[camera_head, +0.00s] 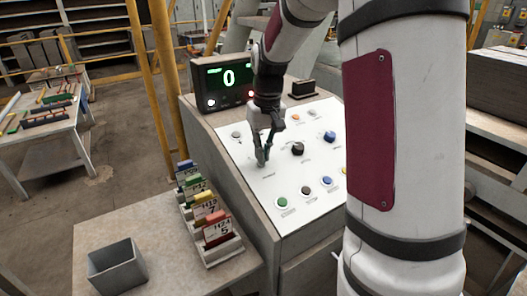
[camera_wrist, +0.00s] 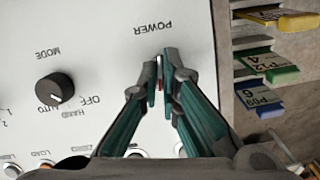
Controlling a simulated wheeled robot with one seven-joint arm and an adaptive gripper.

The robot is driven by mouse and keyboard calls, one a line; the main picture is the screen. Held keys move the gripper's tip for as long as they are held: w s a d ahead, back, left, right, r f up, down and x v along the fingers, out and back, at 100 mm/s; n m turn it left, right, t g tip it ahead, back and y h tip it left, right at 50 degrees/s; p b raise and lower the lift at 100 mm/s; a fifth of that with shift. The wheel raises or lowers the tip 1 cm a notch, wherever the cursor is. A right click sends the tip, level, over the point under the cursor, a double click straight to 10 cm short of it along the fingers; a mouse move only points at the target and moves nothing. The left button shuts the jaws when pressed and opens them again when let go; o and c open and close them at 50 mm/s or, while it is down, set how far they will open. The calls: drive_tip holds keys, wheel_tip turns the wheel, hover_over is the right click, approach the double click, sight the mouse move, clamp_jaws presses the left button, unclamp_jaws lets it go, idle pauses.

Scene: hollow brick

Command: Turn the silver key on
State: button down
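The silver key is a thin sliver (camera_wrist: 160,61), silver with some red beside it, below the upside-down POWER label in the wrist view. My gripper (camera_wrist: 160,85) has its two teal-padded fingers drawn close together, one on each side of the key, and seems shut on it. In the head view my gripper (camera_head: 262,160) points down at the left part of the white control panel (camera_head: 252,190). There the fingers hide the key. How far the key is turned cannot be seen.
A black MODE knob (camera_wrist: 55,90) is left of the fingers in the wrist view. A display (camera_head: 226,82) reads 0 behind the panel. Coloured cards in holders (camera_head: 212,222) and a grey bin (camera_head: 116,266) stand left of the console. Several buttons sit on the panel.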

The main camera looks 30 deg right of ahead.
drive_tip(key=shift+m+y, duration=0.4)
drive_tip(key=shift+m, duration=1.3)
drive_tip(key=shift+d, duration=0.1)
drive_tip(key=c, duration=1.8)
unclamp_jaws()
wheel_tip(320, 180, up, 12)
drive_tip(key=d, duration=0.1)
drive_tip(key=shift+s+d, duration=0.25)
drive_tip(key=shift+s, duration=0.2)
